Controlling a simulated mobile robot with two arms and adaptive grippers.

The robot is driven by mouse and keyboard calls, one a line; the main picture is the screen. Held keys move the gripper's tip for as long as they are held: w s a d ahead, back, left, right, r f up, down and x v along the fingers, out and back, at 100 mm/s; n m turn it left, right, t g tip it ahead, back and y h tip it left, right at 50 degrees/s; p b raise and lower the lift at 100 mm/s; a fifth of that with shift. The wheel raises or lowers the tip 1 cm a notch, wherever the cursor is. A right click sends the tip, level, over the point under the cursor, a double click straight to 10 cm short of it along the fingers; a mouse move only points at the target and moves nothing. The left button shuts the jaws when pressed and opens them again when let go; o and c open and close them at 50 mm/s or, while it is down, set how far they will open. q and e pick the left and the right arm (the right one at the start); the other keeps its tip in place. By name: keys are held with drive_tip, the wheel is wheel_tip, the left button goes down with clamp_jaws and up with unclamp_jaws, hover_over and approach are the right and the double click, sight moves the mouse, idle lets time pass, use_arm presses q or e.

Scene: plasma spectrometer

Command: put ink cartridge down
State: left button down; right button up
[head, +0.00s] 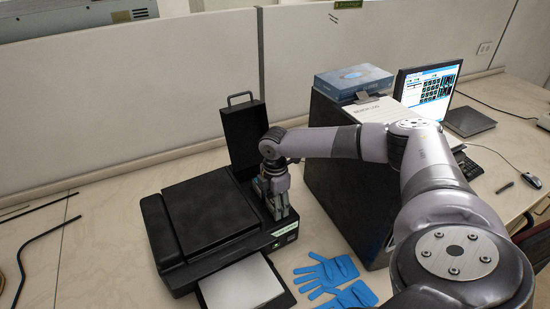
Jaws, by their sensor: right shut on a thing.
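My right gripper (279,208) points down at the right part of a black printer (208,213), where an upright black lid (244,135) with a handle stands open. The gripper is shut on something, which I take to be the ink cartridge. The cartridge itself cannot be made out, since the fingers and the printer body hide it. I cannot tell whether it touches the printer. My left gripper is not in view.
Blue gloves (328,271) lie right of the printer's paper tray (242,286). A large dark box (338,185) stands close to the right of my gripper, with a blue box (353,80) on top. A monitor (428,89) and mouse (531,181) are farther right. Black rods lie at left.

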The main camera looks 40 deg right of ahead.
drive_tip(key=shift+s+f, duration=0.1)
drive_tip(key=shift+f, duration=0.05)
drive_tip(key=o, duration=0.8)
wheel_tip(320, 180, up, 11)
drive_tip(key=b, duration=0.4)
drive_tip(key=shift+r, duration=0.7)
drive_tip(key=shift+f, duration=0.1)
